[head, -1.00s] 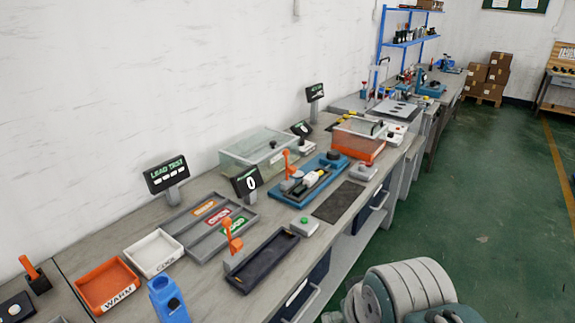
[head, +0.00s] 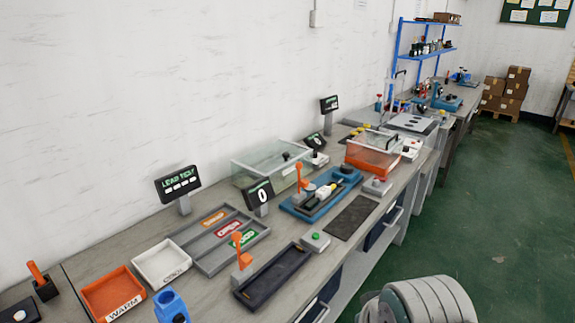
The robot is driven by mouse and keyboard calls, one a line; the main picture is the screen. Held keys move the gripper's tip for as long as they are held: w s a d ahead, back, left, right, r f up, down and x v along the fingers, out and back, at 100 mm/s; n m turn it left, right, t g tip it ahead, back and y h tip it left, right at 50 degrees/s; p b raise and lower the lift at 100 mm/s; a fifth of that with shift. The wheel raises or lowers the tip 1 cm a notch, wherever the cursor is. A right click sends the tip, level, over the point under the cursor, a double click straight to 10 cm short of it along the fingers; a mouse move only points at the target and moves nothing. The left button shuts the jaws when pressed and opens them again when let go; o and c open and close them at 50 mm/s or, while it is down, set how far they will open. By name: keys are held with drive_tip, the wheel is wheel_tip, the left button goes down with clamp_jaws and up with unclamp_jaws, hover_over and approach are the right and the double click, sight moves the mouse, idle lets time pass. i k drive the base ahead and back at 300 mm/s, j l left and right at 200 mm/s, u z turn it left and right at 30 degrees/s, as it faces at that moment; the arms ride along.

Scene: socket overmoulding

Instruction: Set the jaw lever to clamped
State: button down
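In the head view, an orange upright lever (head: 300,176) stands on a blue fixture (head: 294,206) in the middle of the bench, beside a small white and yellow part (head: 327,191). A second orange lever (head: 239,249) stands on a grey block at the left end of a dark tray (head: 275,275). A third orange lever (head: 36,272) leans on a black base at the far left. I cannot tell for sure which is the jaw lever, or read any lever's setting. My gripper is not in view; only a ribbed grey part of my arm shows at the lower right.
The bench holds an orange WARM tray (head: 113,294), a white COOL tray (head: 161,264), a clear-lidded box (head: 270,163), an orange clear-topped box (head: 372,155) and a LEAD TEST display (head: 177,184). Green floor (head: 500,190) right of the bench is open. Cardboard boxes (head: 507,90) stand far back.

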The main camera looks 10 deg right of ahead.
sight(304, 183)
drive_tip(key=i+l+u, duration=0.3)
drive_tip(key=i+l, duration=0.15)
drive_tip(key=i+l+u, duration=0.15)
drive_tip(key=l, duration=0.2)
drive_tip(key=i+l+u, duration=0.3)
drive_tip(key=l, duration=0.35)
drive_tip(key=i+l+u, duration=0.15)
drive_tip(key=l, duration=0.2)
drive_tip(key=i+l+u, duration=0.2)
drive_tip(key=l, duration=0.2)
